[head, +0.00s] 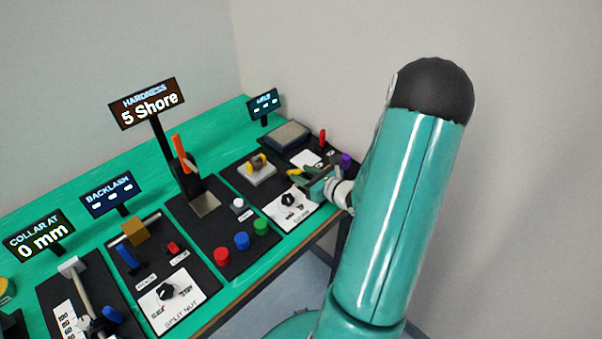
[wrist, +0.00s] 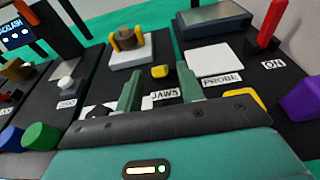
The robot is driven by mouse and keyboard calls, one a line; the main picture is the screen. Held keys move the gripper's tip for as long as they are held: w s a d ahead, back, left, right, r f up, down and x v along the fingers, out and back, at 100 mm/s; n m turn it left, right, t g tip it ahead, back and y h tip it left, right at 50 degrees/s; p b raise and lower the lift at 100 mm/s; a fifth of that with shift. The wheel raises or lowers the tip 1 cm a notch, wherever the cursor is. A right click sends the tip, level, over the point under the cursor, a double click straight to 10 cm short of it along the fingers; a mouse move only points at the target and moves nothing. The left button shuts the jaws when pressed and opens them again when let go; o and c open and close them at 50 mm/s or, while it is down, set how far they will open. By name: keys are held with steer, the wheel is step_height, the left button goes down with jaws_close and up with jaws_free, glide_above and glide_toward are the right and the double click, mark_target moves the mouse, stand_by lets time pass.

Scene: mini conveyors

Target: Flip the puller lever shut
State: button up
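No label in view reads "puller", so I cannot tell for certain which part is its lever. A small device with yellow jaws around a brown round part (wrist: 130,40) sits on a white block (wrist: 133,55); it also shows in the head view (head: 258,163). A small yellow knob (wrist: 160,72) stands in front of it, near the JAWS label (wrist: 165,94). A yellow piece (wrist: 245,98) is partly hidden behind my gripper's body. My gripper (wrist: 160,88) is open and empty above this panel, its green fingers apart. It also shows in the head view (head: 308,175).
A red upright lever (wrist: 270,25) stands by the ON label, with a purple knob (wrist: 302,98) nearer. A grey plate (wrist: 212,20) lies behind. Green (wrist: 40,136) and blue (wrist: 10,138) buttons are at left. Display posts, including the HARDNESS sign (head: 148,104), rise along the bench.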

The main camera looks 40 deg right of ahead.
steer(key=v, duration=1.2)
steer(key=shift+s+a, duration=0.1)
steer(key=shift+s, duration=0.05)
steer(key=w+a+r+n+g+y, duration=0.2)
steer(key=a+r+n+g+y, duration=0.25)
steer(key=a+n, duration=0.55)
steer(key=w+a+r+n+g+y, duration=0.25)
steer(key=a+r+n+g, duration=0.2)
steer(key=a+n, duration=0.6)
steer(key=s+a+r+n+h, duration=0.3)
steer(key=a+r+n, duration=0.2)
steer(key=n, duration=0.2)
steer(key=s+a+r+n+h, duration=0.3)
steer(key=a+r+n+h, duration=0.1)
steer(key=n, duration=0.4)
steer(key=shift+a+r+g+h, duration=0.3)
steer(key=shift+a+r, duration=0.55)
steer(key=shift+r, duration=0.05)
